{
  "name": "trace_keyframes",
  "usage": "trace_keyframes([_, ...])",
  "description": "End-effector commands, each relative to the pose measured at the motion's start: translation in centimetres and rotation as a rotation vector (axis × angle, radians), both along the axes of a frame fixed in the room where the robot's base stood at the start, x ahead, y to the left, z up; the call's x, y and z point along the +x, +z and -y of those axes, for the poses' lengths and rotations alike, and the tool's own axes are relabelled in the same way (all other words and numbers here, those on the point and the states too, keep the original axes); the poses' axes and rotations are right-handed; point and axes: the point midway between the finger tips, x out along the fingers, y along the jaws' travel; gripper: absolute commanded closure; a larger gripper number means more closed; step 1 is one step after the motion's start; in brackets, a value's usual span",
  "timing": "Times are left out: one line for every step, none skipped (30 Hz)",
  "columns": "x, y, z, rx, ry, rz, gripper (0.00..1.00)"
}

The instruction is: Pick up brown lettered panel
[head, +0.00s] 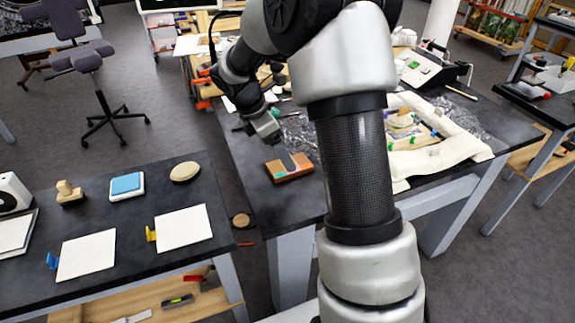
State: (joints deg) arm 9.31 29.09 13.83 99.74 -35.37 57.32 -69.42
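A brown panel (288,168) lies on the dark table near its left front edge. It has a dark notch-like area in the middle and a small teal patch at its left; I cannot make out lettering at this size. My gripper (268,137) is above and slightly left of the panel, pointing down, apart from it in the picture. The fingertips are too small and dark to show whether they are open or shut. I see nothing clearly held.
My arm covers the table's middle. The left table (140,222) holds white sheets, a blue-topped pad (126,185), a wooden stamp (68,192) and an oval disc (185,171).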

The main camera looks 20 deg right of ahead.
Motion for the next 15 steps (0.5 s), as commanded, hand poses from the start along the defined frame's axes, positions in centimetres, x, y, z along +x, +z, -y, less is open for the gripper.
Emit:
trace_keyframes([0.0,-0.4,0.2,0.0,0.0,0.0,0.23])
trace_keyframes([0.0,-0.6,0.3,0.0,0.0,0.0,0.23])
trace_keyframes([0.0,-0.9,0.5,-0.001,0.0,-0.001,0.23])
trace_keyframes([0.0,-1.3,0.6,-0.001,0.0,-0.001,0.23])
trace_keyframes([0.0,-1.7,0.8,-0.001,-0.001,-0.002,0.23])
trace_keyframes([0.1,-2.2,1.1,0.0,-0.001,-0.002,0.23])
trace_keyframes([0.1,-2.7,1.3,0.0,-0.002,-0.001,0.23])
trace_keyframes([0.1,-3.1,1.6,0.0,-0.002,-0.002,0.23])
trace_keyframes([0.1,-3.7,1.8,0.0,-0.002,-0.002,0.23])
trace_keyframes([0.1,-4.0,2.0,-0.001,-0.002,-0.001,0.23])
trace_keyframes([0.2,-4.4,2.1,-0.001,-0.001,0.0,0.23])
trace_keyframes([0.2,-4.6,2.3,-0.001,-0.001,0.0,0.23])
trace_keyframes([0.2,-4.8,2.3,-0.001,-0.001,0.0,0.23])
trace_keyframes([0.2,-4.8,2.3,-0.001,-0.001,0.0,0.23])
trace_keyframes([0.2,-4.8,2.3,-0.001,-0.001,0.001,0.23])
